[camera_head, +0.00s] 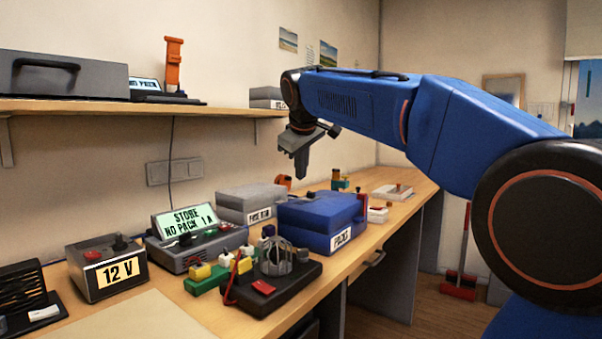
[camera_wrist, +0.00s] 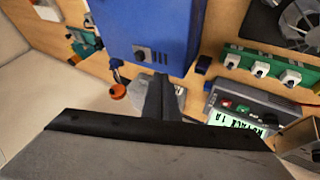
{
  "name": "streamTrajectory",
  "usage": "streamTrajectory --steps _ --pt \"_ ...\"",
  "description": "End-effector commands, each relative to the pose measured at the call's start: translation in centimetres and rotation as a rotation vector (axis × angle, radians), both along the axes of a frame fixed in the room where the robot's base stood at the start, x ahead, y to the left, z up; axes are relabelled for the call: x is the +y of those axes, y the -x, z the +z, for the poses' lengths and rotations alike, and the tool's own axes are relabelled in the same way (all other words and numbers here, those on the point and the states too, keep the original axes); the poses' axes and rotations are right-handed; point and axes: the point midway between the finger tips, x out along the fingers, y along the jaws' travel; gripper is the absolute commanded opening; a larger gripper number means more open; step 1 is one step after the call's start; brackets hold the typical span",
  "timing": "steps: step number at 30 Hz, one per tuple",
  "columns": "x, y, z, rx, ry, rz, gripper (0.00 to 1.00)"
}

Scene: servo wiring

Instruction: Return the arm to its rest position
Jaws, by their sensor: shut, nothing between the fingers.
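My gripper (camera_head: 301,170) hangs from my blue arm, pointing down, above the back of the workbench in the head view. It is shut and empty. In the wrist view its closed fingers (camera_wrist: 160,98) reach over the bench near a blue box. The blue box (camera_head: 318,222), with a label on its front, stands on the bench below and to the right of the gripper. It also shows in the wrist view (camera_wrist: 150,30). A grey box (camera_head: 250,203) stands beside it. The gripper appears apart from both.
The bench (camera_head: 118,322) also holds a 12 V supply (camera_head: 106,267), a device with a lit screen (camera_head: 186,221), a green terminal strip (camera_head: 205,283) and a black fan unit (camera_head: 272,288). A wall shelf (camera_head: 120,108) with a grey case (camera_head: 65,76) lies left of the arm.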

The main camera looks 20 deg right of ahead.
Motion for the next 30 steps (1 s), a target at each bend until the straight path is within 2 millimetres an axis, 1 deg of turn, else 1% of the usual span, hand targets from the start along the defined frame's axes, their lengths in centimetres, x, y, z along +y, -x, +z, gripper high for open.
streamTrajectory --steps 5,8,10,14,15,20,21,23,24,26,30 --pt "-0.1 0.2 -0.1 0.001 -0.002 -0.002 0.00" --pt "-0.4 1.5 -0.7 0.005 -0.014 -0.012 0.00" --pt "-0.8 3.2 -1.7 0.013 -0.032 -0.027 0.00" --pt "-1.7 7.6 -4.5 0.031 -0.076 -0.064 0.00" --pt "-1.9 9.1 -5.6 0.038 -0.092 -0.079 0.00" --pt "-2.8 14.9 -10.0 0.063 -0.151 -0.134 0.00" --pt "-3.0 16.3 -11.2 0.069 -0.165 -0.150 0.00" --pt "-3.2 18.5 -13.1 0.077 -0.189 -0.172 0.00" --pt "-3.4 20.0 -14.3 0.084 -0.204 -0.187 0.00" --pt "-3.5 22.1 -16.3 0.092 -0.225 -0.210 0.00" --pt "-3.9 27.2 -21.2 0.113 -0.278 -0.267 0.00"
